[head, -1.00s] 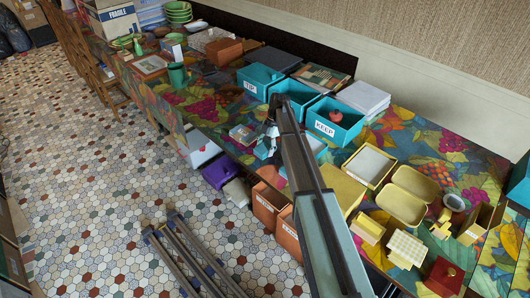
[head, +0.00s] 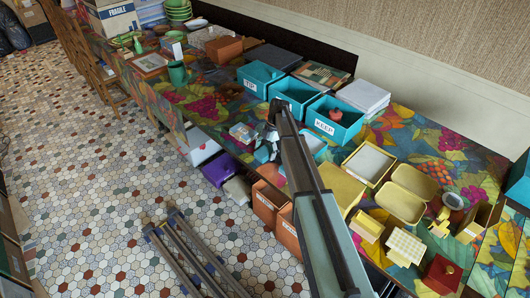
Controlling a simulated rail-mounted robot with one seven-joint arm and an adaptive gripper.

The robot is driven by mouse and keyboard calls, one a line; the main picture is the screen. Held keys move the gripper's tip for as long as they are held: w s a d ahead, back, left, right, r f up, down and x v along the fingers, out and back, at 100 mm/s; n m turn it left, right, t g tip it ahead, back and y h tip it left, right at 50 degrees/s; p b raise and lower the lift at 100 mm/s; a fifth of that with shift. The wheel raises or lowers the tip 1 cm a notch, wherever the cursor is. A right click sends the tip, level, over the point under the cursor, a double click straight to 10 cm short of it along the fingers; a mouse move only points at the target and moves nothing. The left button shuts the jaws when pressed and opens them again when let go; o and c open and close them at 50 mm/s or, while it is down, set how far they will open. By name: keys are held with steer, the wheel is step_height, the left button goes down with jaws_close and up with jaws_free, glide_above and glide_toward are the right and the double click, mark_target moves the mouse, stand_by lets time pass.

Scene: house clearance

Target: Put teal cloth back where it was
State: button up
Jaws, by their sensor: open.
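My gripper (head: 266,146) is small in the head view, over the front edge of the patterned table, left of the KEEP bin. It is open, and its fingertips are hard to make out. The teal TIP bin (head: 252,87) stands toward the back, with a plain teal surface (head: 262,72) filling its top; I cannot tell whether this is cloth. A second teal bin (head: 285,104) and the teal KEEP bin (head: 328,130) stand to its right. A pale teal thing (head: 317,146) is partly hidden behind my arm. I cannot identify the teal cloth for certain.
A red round object (head: 335,115) sits in the KEEP bin. Yellow trays (head: 408,193) and boxes crowd the table's right part. Orange bins (head: 268,207) and a purple box (head: 217,172) stand below the front edge. Tiled floor (head: 110,200) is open at left.

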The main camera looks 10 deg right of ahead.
steer(key=shift+r, duration=0.25)
steer(key=shift+w+d+r, duration=0.15)
steer(key=shift+r, duration=0.15)
steer(key=b+v, duration=0.4)
steer(key=v, duration=0.7)
